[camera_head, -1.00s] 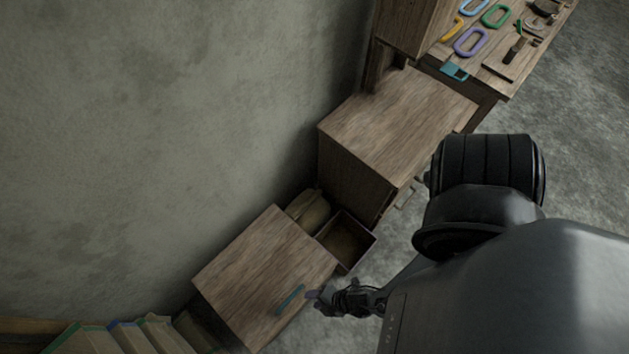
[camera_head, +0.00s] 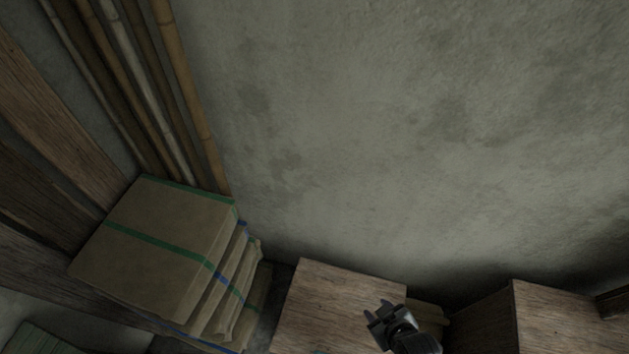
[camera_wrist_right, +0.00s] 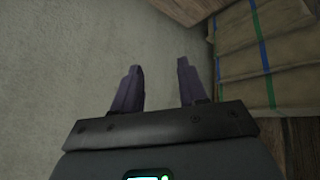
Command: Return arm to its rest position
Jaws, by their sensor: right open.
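My right gripper (camera_head: 377,313) shows at the bottom of the head view, in front of a wooden cabinet top (camera_head: 330,300). Its two fingers are apart, with nothing between them. In the right wrist view the gripper (camera_wrist_right: 159,80) is also open and empty, with the plain wall behind it. My left gripper is in neither view.
Stacked boxes (camera_head: 150,225) with green and blue bands stand left of the cabinet; banded packages (camera_wrist_right: 240,50) also show in the right wrist view. Bamboo poles (camera_head: 180,90) lean at upper left. Another wooden cabinet (camera_head: 560,315) stands at lower right. The bare wall (camera_head: 400,130) fills the middle.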

